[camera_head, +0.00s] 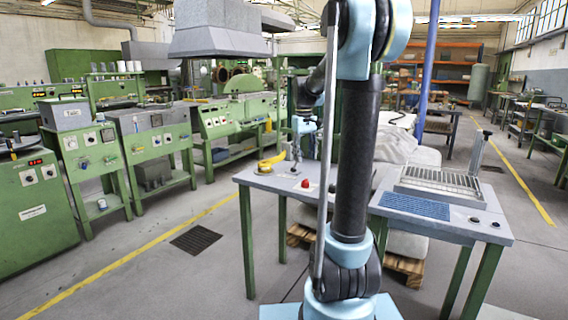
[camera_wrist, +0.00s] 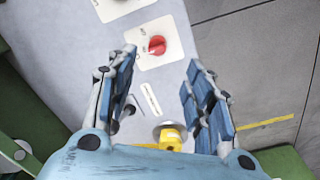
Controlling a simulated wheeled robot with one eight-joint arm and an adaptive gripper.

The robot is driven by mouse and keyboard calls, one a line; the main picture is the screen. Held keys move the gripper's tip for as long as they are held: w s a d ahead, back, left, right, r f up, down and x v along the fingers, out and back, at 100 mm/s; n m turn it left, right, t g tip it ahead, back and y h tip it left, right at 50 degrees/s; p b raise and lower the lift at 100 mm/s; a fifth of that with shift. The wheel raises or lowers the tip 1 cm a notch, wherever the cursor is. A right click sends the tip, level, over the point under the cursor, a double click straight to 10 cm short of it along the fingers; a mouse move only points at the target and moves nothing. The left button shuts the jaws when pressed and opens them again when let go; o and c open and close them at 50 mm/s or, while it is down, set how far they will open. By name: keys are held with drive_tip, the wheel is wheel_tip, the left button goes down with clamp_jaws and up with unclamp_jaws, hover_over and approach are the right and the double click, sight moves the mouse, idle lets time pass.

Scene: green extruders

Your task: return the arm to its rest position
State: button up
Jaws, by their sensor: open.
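My arm stands upright in the middle of the head view and hides part of the work table behind it. My gripper (camera_wrist: 160,80) shows in the wrist view with its two blue-padded fingers spread apart, open and empty. It is above the grey table top (camera_wrist: 60,30). A red knob (camera_wrist: 156,45) on a white plate lies beyond the fingertips. A yellow part (camera_wrist: 172,138) with a round metal piece is low between the fingers.
The table (camera_head: 250,180) carries a yellow handle (camera_head: 270,162) and a red button (camera_head: 305,183). To the right is a metal grate (camera_head: 448,180) and a blue mat (camera_head: 415,206). Green machines (camera_head: 95,165) line the left. The floor with a drain grate (camera_head: 196,240) is clear at left front.

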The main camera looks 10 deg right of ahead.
drive_tip(key=s+f+m, duration=0.1)
drive_tip(key=s+f, duration=0.4)
drive_tip(key=s, duration=0.6)
drive_tip(key=s+f+m+t, duration=0.1)
drive_tip(key=s+f, duration=0.5)
drive_tip(key=s, duration=0.5)
drive_tip(key=s+f+m+t, duration=0.1)
drive_tip(key=s+f+m, duration=0.1)
drive_tip(key=s+f, duration=0.4)
drive_tip(key=s, duration=0.5)
drive_tip(key=shift+s+d+y, duration=0.15)
drive_tip(key=shift+s+y, duration=0.15)
drive_tip(key=shift+s, duration=0.05)
drive_tip(key=shift+w+f, duration=0.2)
drive_tip(key=shift+w, duration=0.2)
drive_tip(key=shift+c, duration=0.4)
